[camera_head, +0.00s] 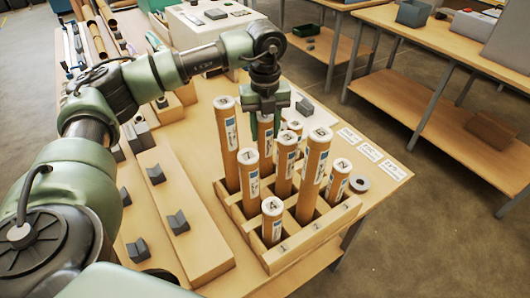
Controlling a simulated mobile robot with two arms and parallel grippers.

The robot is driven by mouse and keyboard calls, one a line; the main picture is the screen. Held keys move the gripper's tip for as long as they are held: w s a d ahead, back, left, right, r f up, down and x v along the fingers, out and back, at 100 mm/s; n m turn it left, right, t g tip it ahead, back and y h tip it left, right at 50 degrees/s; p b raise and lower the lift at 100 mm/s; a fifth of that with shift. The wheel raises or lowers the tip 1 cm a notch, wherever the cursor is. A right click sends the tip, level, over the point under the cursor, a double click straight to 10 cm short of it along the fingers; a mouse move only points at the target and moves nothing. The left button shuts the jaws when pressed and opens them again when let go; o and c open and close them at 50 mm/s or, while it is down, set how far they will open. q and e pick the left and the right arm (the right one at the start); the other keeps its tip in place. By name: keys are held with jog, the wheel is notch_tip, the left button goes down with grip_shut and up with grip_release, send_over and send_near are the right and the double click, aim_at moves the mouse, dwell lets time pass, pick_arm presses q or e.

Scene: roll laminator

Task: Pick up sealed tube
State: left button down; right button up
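Several brown cardboard tubes with white lettered caps and side labels stand upright in a wooden rack (310,236) with numbered slots. A tall tube (227,150) is at the rack's back left, another tall tube (313,172) is right of the middle, and a short tube (271,222) is at the front left. My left gripper (265,124) points down at the top of a back tube (266,152), with its fingers on either side. The fingers hide that tube's cap, and I cannot tell whether they press on it. My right gripper is not in view.
Neighbouring tubes stand close around the gripper. A grey ring (359,183) and white label cards (366,150) lie right of the rack. Wooden boards with grey V-blocks (178,222) lie to the left. Another workbench (440,50) stands at the back right.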

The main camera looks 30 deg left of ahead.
pick_arm(q)
jog(key=shift+r, duration=0.15)
jog(key=shift+r+b, duration=0.3)
jog(key=shift+r, duration=0.3)
notch_tip(320, 180, up, 9)
jog(key=shift+w+r+b, duration=0.1)
jog(key=shift+r+b, duration=0.05)
jog(key=shift+b, duration=0.9)
notch_tip(320, 180, up, 9)
jog(key=p, duration=0.2)
jog(key=shift+r, duration=0.15)
